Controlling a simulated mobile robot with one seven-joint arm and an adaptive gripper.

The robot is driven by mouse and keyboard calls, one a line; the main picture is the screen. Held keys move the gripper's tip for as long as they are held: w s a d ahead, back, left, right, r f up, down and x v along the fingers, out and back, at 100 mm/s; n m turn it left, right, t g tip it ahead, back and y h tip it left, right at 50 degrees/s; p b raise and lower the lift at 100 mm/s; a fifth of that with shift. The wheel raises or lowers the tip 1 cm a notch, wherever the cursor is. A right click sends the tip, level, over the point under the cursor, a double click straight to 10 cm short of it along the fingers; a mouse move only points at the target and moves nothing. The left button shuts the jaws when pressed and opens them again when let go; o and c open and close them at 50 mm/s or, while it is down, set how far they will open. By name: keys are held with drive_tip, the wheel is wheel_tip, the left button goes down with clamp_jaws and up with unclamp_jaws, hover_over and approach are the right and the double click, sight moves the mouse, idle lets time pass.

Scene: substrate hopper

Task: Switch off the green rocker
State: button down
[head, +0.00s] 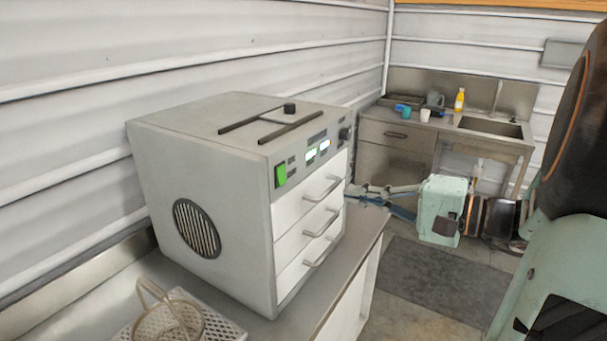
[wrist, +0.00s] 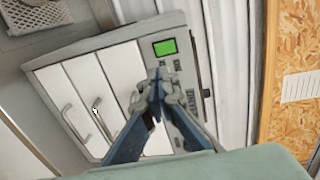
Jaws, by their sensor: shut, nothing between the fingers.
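The green rocker (head: 280,175) is on the front panel of a grey cabinet machine (head: 200,140), at the panel's left end above the drawers. In the wrist view the green rocker (wrist: 165,47) shows near the top centre, beyond my fingertips. My gripper (wrist: 157,82) is shut and empty, pointing toward the panel. In the head view my gripper (head: 352,192) is at the right of the machine's front, apart from the rocker. Which way the rocker is tipped is too small to tell.
Three white drawers with bar handles (head: 322,188) stick out below the panel. A dark knob (head: 345,133) is at the panel's right end. A sink unit (head: 440,140) is at the back right.

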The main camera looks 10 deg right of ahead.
sight(283, 181)
drive_tip(key=p+x, duration=0.3)
drive_tip(key=x, duration=1)
drive_tip(key=shift+w+a+f, duration=0.1)
drive_tip(key=shift+w+a, duration=0.15)
drive_tip(key=shift+a, duration=0.05)
drive_tip(key=shift+f, duration=0.1)
drive_tip(key=b, duration=0.3)
drive_tip(key=shift+w+a+f+y, duration=0.15)
drive_tip(key=shift+f+y, duration=0.15)
drive_tip(key=shift+f, duration=0.1)
drive_tip(key=t+b, duration=0.1)
drive_tip(key=b, duration=0.3)
drive_tip(key=shift+w+a+f+y, duration=0.1)
drive_tip(key=shift+w+a+y, duration=0.05)
drive_tip(key=shift+y, duration=0.25)
drive_tip(key=shift+t+b, duration=0.3)
drive_tip(key=shift+b, duration=0.35)
drive_tip(key=shift+a+t+y+b, duration=0.1)
drive_tip(key=shift+t+y+b, duration=0.25)
drive_tip(key=shift+b, duration=0.65)
drive_tip(key=shift+r, duration=0.3)
